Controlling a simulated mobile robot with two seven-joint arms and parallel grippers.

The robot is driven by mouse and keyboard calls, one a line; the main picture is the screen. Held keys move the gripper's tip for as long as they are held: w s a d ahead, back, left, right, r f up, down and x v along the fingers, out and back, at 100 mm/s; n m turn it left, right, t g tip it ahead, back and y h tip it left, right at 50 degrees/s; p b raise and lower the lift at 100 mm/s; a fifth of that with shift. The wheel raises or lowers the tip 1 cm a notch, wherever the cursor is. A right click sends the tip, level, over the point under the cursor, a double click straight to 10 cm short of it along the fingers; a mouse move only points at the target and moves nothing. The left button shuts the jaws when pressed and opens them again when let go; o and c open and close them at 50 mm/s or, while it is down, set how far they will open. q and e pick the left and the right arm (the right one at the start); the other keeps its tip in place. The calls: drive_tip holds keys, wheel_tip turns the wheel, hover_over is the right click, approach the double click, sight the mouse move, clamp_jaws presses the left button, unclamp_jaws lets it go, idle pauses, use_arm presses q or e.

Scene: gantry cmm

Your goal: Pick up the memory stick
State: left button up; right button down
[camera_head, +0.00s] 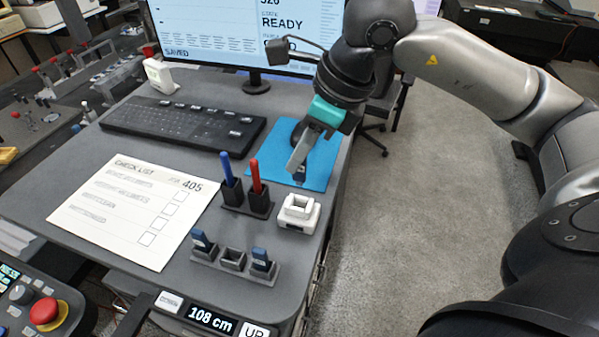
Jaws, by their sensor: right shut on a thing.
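My right gripper (297,166) reaches down over the blue mat (322,168), its fingers closed. A small dark blue piece, the memory stick (300,177), shows at its fingertips. Whether the stick touches the mat or is just above it I cannot tell. A grey holder (233,270) near the desk's front edge has two more dark blue sticks upright in its outer slots, one at left (203,242) and one at right (262,260). Its middle slot looks empty. My left gripper is not in view.
A pen holder (245,200) with a blue and a red pen stands left of the gripper. A white block-like stand (298,213) is just in front. A keyboard (183,124), a checklist sheet (134,208) and a monitor (232,35) occupy the rest of the desk.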

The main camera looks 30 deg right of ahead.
wheel_tip(320, 180, up, 13)
drive_tip(key=p, duration=0.1)
drive_tip(key=shift+p, duration=0.4)
drive_tip(key=shift+r, duration=0.1)
wheel_tip(320, 180, up, 3)
drive_tip(key=p, duration=0.3)
drive_tip(key=shift+r, duration=0.2)
idle(0.3)
drive_tip(key=shift+f, duration=0.1)
